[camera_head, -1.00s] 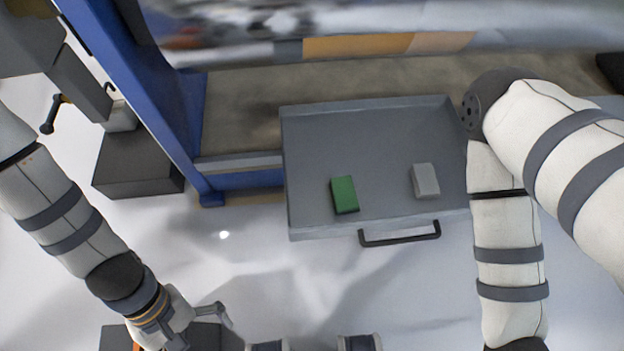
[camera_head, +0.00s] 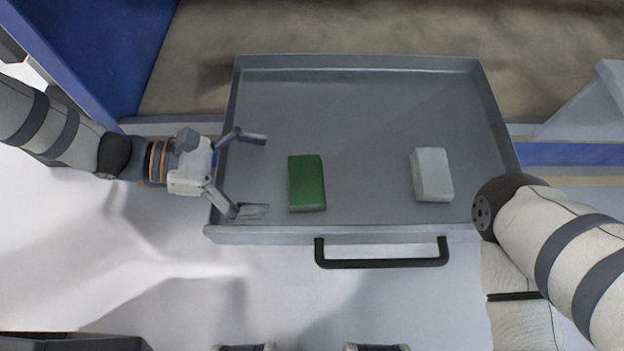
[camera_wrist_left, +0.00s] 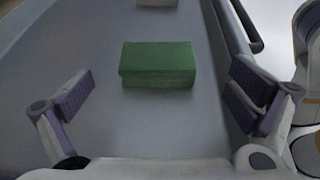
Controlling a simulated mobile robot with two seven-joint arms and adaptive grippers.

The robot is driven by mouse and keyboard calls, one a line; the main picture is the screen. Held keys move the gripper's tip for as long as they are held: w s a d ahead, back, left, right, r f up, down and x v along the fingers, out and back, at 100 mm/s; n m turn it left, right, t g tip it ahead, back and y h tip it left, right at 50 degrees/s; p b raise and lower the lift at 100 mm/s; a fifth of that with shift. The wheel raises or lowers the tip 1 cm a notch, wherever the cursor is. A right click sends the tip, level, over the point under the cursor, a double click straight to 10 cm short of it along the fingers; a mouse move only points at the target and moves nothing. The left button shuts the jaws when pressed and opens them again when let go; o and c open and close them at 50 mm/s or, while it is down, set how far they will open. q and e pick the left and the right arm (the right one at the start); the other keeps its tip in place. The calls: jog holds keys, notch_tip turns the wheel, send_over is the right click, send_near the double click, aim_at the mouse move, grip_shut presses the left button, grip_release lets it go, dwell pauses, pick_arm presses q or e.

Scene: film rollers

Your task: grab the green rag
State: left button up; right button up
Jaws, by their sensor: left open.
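The green rag (camera_head: 306,183) is a folded block lying in the left part of a grey drawer tray (camera_head: 370,105). My left gripper (camera_head: 259,175) is open and empty over the tray's left wall, its fingers pointing right toward the rag, with a gap between. In the left wrist view the rag (camera_wrist_left: 158,64) lies ahead, between and beyond the two spread fingers (camera_wrist_left: 160,100). My right arm comes in at the right edge, but its gripper is not in view.
A light grey folded block (camera_head: 431,174) lies in the tray to the right of the rag. The tray has raised walls and a black handle (camera_head: 382,263) on its front. A blue post (camera_head: 120,45) stands at the upper left. The tray's back half is clear.

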aim_at(303, 179)
pick_arm(q)
jog(key=b+x, duration=0.1)
jog(key=x, duration=0.1)
jog(key=b+x, duration=0.1)
jog(key=x, duration=0.2)
jog(key=b+x, duration=0.1)
jog(key=x, duration=0.2)
jog(key=shift+w+d+f, duration=0.1)
jog(key=shift+w+f, duration=0.05)
jog(key=shift+f, duration=0.3)
pick_arm(e)
jog(key=shift+s+f+g, duration=0.15)
jog(key=shift+s+f, duration=0.1)
jog(key=shift+f, duration=0.3)
jog(key=shift+s+f+g, duration=0.15)
jog(key=shift+s+f, duration=0.05)
jog(key=shift+f, duration=0.3)
pick_arm(q)
jog(key=shift+c, duration=0.6)
jog(key=c, duration=0.9)
